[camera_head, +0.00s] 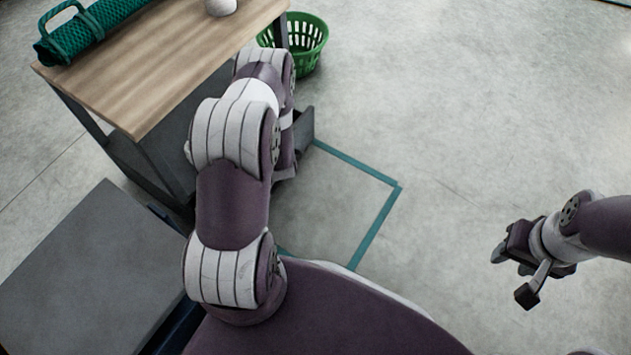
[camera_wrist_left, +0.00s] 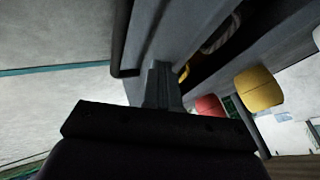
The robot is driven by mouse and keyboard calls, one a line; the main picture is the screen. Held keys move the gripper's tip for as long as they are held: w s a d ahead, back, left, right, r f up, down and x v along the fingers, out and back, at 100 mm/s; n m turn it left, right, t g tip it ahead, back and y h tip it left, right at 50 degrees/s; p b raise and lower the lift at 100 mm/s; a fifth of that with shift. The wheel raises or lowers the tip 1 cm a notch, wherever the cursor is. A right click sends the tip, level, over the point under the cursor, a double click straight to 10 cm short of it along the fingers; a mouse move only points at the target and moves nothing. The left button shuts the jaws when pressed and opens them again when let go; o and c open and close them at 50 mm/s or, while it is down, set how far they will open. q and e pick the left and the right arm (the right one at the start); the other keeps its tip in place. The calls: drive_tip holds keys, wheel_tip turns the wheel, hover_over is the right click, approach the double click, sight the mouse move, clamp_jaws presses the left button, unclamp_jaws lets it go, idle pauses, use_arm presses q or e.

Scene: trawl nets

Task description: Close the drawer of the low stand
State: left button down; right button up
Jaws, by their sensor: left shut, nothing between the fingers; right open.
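A low stand with a wooden top (camera_head: 165,62) and dark frame is at the upper left of the head view. A dark grey panel (camera_head: 305,131), apparently the front corner of its pulled-out drawer, shows just right of my left arm. In the left wrist view, the grey drawer wall (camera_wrist_left: 190,28) runs close to my left gripper (camera_wrist_left: 160,75), which is shut and empty. The fingertips are at or very near the wall; I cannot tell if they touch. My right gripper (camera_head: 513,276) is open and empty over the floor.
A green basket (camera_head: 308,42) stands behind the stand. A green net roll (camera_head: 85,32) and a pale round object (camera_head: 221,6) lie on top. A grey box-like surface (camera_head: 85,265) is at lower left. Yellow (camera_wrist_left: 258,90) and red (camera_wrist_left: 208,106) objects show beyond the wall. Right floor is clear.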

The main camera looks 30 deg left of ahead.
use_arm(q)
drive_tip(key=shift+w+a, duration=0.15)
drive_tip(key=shift+a, duration=1.2)
drive_tip(key=shift+w+a, duration=0.1)
drive_tip(key=shift+a, duration=1.25)
